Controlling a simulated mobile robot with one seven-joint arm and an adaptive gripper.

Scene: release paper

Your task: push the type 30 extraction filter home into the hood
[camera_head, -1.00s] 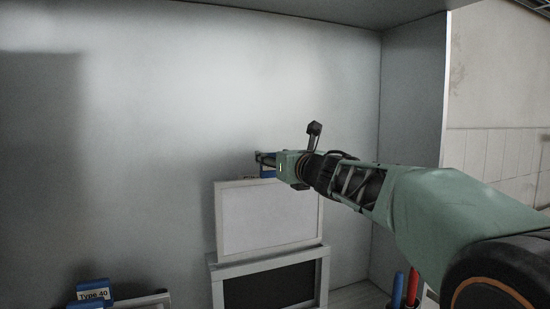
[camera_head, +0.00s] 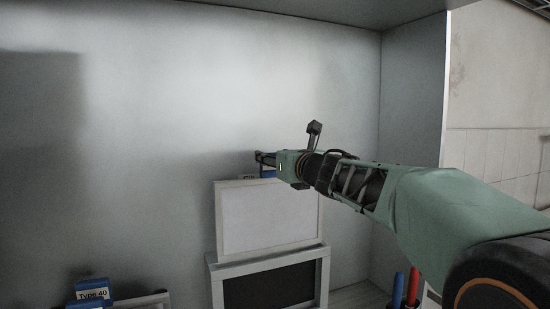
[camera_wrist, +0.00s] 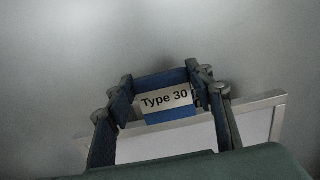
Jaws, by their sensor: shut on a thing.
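The type 30 filter (camera_head: 268,217) is an upright white panel in a pale frame. Its blue tab, labelled "Type 30" (camera_wrist: 166,99), is at its top edge. My gripper (camera_head: 263,160) is shut on this tab; in the wrist view the fingers (camera_wrist: 160,84) stand on either side of it. A grey frame with a dark front (camera_head: 268,290) is directly below the filter, against the back of the hood (camera_head: 150,130). The filter's lower edge meets the top of this frame in the picture; I cannot tell whether any of it is inside.
A blue tab labelled "Type 40" (camera_head: 92,290) and part of its pale frame (camera_head: 145,301) show at the lower left. Red and blue upright objects (camera_head: 405,288) stand at the lower right. The hood's side wall (camera_head: 412,130) is right of the filter.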

